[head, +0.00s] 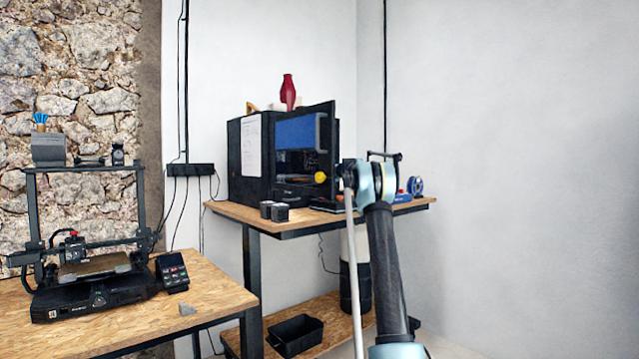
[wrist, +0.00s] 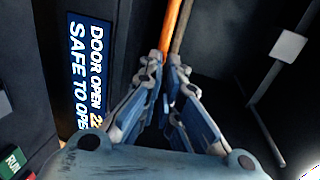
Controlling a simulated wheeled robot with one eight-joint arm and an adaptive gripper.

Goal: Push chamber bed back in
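The chamber of the enclosed black printer (head: 252,165) shows in the head view, standing on the right-hand bench with its dark door (head: 328,150) swung open. The chamber bed cannot be made out for certain. In the wrist view, the blue fingers of my gripper (wrist: 168,68) come together in front of the dark chamber. An orange strip (wrist: 176,25) runs away from the fingertips, with a brown strip beside it. I cannot tell whether the strips belong to the bed or touch the fingers. In the head view my gripper is hidden behind my arm and the door.
A lit panel (wrist: 88,75) reads "DOOR OPEN" and "SAFE TO OPE", cut off, left of my gripper. A green RUN button (wrist: 14,160) is at lower left. Two small dark pots (head: 280,212) stand on the bench front. An open-frame printer (head: 95,275) stands on the left bench.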

